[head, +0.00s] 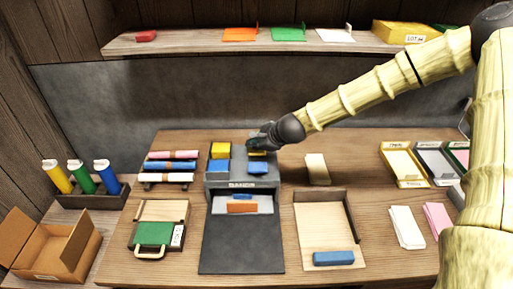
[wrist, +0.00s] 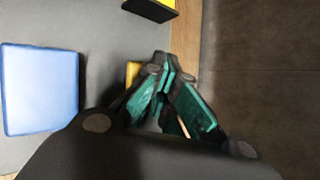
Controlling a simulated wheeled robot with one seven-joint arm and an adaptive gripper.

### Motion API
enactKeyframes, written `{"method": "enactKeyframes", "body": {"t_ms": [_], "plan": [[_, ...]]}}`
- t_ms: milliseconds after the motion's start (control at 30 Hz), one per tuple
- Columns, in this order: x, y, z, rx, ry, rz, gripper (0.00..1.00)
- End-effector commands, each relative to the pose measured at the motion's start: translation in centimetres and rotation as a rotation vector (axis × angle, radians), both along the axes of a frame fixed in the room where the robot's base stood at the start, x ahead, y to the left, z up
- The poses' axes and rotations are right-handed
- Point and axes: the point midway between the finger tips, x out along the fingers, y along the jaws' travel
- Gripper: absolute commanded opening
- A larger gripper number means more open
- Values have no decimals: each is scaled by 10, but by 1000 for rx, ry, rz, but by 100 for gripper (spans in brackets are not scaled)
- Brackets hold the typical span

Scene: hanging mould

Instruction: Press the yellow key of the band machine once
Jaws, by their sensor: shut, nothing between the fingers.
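The grey band machine (head: 215,183) stands in the middle of the table. On the right of its top, a small yellow key (head: 258,153) lies behind a blue key (head: 257,168). My gripper (head: 256,143) is shut and empty, with its fingertips right over the yellow key. In the wrist view, my gripper (wrist: 163,70) covers most of the yellow key (wrist: 133,72), of which only a sliver shows. The blue key (wrist: 40,90) lies clear to the left there. I cannot tell whether the fingertips touch the yellow key.
A yellow block (head: 220,150) and a blue block (head: 218,165) sit on the machine's left top. An orange piece (head: 242,208) lies on its front. A wooden tray (head: 322,225) is at the right, and a cream block (head: 317,168) stands behind that. A shelf (head: 190,43) runs along the wall.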

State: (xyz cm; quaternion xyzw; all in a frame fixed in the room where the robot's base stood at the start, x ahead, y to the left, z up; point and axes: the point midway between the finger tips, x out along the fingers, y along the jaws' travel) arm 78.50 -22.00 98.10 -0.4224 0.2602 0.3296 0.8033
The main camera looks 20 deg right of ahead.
Motion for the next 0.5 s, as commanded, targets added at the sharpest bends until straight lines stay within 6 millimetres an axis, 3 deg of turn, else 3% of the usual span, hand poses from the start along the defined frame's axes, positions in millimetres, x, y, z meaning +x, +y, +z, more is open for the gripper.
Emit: {"method": "enactKeyframes", "body": {"t_ms": [500], "plan": [[0, 0, 23, -1, 0, 1, 0]]}}
